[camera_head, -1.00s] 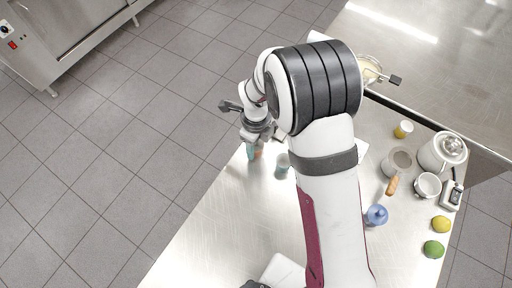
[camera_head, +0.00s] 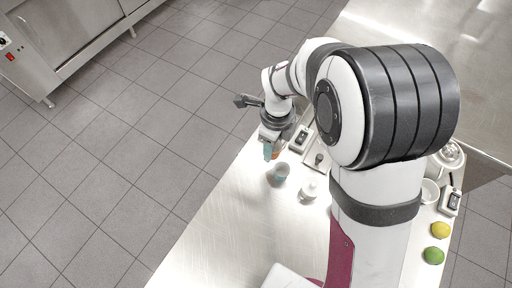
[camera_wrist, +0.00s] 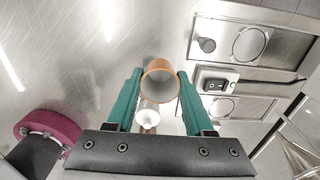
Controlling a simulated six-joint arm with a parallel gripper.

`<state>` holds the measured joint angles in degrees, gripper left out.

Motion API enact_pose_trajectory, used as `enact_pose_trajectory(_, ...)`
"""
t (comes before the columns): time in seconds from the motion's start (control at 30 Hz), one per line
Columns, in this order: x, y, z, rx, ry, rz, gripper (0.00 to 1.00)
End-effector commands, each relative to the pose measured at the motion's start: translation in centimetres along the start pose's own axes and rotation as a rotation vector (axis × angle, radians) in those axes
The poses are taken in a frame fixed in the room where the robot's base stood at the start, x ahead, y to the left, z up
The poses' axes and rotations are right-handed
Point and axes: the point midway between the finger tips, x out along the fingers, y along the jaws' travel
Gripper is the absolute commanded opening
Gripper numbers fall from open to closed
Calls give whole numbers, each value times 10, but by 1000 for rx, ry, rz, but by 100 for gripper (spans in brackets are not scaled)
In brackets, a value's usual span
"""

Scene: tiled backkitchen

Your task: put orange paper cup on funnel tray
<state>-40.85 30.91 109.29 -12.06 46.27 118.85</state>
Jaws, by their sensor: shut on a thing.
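The orange paper cup (camera_wrist: 160,86) is between the two green fingers of my gripper (camera_wrist: 159,76) in the wrist view, its round mouth facing the camera. My gripper (camera_head: 271,149) is shut on it. In the head view only a small orange part of the cup (camera_head: 277,153) shows beside the fingers. Flat steel panels with round rings, which may be the funnel tray (camera_wrist: 275,43), lie to the right of the cup in the wrist view. In the head view a flat tray (camera_head: 318,148) lies right of my gripper, partly hidden by my arm.
A switch box (camera_wrist: 216,84) lies by the panels. A lemon (camera_head: 440,230) and a lime (camera_head: 433,256) lie at right. The table's left front is clear.

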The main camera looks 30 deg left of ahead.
Motion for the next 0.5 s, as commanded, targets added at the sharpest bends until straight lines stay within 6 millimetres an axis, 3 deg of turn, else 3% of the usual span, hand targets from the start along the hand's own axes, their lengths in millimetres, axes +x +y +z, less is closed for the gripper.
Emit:
enact_pose_trajectory(0.2, -29, -14, -47, 4, -1, -1, 0)
enact_pose_trajectory(0.33, -36, -21, -61, 3, 0, 0, 0)
enact_pose_trajectory(0.5, -23, -67, -73, 5, 1, 2, 0)
